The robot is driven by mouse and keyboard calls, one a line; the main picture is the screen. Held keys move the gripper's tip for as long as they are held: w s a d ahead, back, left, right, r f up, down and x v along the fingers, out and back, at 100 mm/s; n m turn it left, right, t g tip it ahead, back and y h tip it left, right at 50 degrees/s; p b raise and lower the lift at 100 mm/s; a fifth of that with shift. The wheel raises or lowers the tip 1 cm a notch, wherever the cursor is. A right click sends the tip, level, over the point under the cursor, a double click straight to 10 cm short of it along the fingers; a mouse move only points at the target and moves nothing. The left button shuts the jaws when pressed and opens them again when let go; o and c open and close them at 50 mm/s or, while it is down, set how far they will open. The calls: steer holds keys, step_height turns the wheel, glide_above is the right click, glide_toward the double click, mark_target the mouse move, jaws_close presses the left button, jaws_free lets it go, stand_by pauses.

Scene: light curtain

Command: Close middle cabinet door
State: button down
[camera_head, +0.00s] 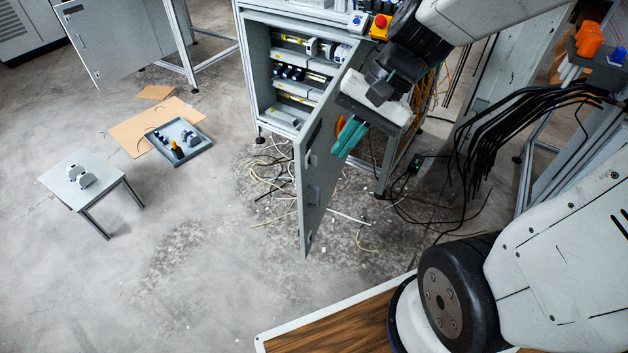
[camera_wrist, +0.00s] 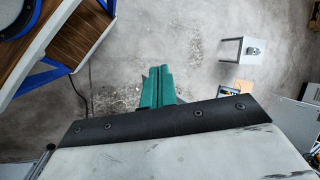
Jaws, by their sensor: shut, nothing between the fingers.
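The middle cabinet (camera_head: 262,75) stands at the top centre of the head view, with electrical parts on its inner shelves. Its grey door (camera_head: 314,185) is swung wide open toward me and shows nearly edge-on. My gripper (camera_head: 349,136), with green fingers, is on the right side of the door, near its upper part. The fingers are shut and empty. I cannot tell whether they touch the door. In the wrist view the green fingers (camera_wrist: 158,88) lie together over the floor, and the door is not clearly visible there.
A small table (camera_head: 75,175) with grey parts stands at left. A grey tray (camera_head: 190,140) lies beside cardboard (camera_head: 140,125) on the floor. Another open door (camera_head: 115,40) is at upper left. Loose cables (camera_head: 270,175) lie below the cabinet; black cables (camera_head: 510,110) hang at right.

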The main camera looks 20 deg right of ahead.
steer(key=w+d+f+m+t+y, duration=0.15)
steer(key=w+d+f+m, duration=0.25)
steer(key=w+f+m, duration=0.4)
steer(key=w+d+f+m+t+y, duration=0.1)
steer(key=w+d+f+m+t, duration=0.2)
steer(key=w+f+m, duration=0.5)
steer(key=m+t+h, duration=0.1)
steer(key=m+h, duration=0.1)
steer(key=m, duration=0.2)
glide_toward(307, 185)
step_height(307, 185, down, 4)
steer(key=shift+w+a+f, duration=0.25)
steer(key=shift+w+a, duration=0.7)
steer(key=shift+a, duration=0.2)
steer(key=shift+w+a, duration=0.3)
steer(key=shift+w, duration=0.1)
